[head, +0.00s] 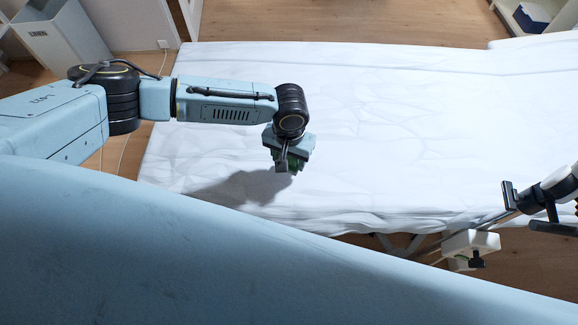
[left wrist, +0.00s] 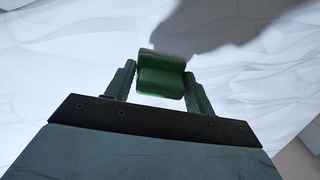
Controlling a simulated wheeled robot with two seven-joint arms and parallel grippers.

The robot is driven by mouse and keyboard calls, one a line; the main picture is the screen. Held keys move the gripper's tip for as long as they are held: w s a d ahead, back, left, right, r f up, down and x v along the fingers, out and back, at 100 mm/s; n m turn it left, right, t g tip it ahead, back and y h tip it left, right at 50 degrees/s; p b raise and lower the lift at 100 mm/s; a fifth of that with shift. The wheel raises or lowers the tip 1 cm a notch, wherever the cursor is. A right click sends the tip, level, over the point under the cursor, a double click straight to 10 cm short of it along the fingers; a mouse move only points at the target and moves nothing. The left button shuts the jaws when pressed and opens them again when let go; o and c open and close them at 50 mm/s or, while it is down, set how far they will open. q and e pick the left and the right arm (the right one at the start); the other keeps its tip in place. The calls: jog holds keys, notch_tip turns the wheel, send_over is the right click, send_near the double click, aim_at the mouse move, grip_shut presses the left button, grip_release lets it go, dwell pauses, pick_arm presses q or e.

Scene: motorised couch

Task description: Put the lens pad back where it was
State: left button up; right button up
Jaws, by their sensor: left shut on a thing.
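My left gripper (head: 287,165) is above the near part of the white-covered couch (head: 380,120), a little left of the middle in the head view. It points down and casts a shadow on the cover. In the left wrist view its two fingers are shut on a small green block with a grey top edge, which looks like the lens pad (left wrist: 162,80). White cover lies behind and around the pad. In the head view the pad is mostly hidden by the gripper. My right gripper is not in view.
A metal arm with black clamps (head: 535,200) and a white box (head: 470,242) stands at the couch's near right edge. A white bin (head: 60,45) is at the back left. The couch top is otherwise clear.

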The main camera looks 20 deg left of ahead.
pick_arm(q)
notch_tip(320, 180, down, 4)
jog(key=shift+f+b, duration=0.2)
jog(key=shift+b, duration=0.15)
jog(key=shift+c, duration=0.2)
jog(key=o, duration=0.9)
notch_tip(320, 180, up, 12)
jog(key=shift+d+r+p, duration=0.1)
jog(key=shift+p, duration=0.7)
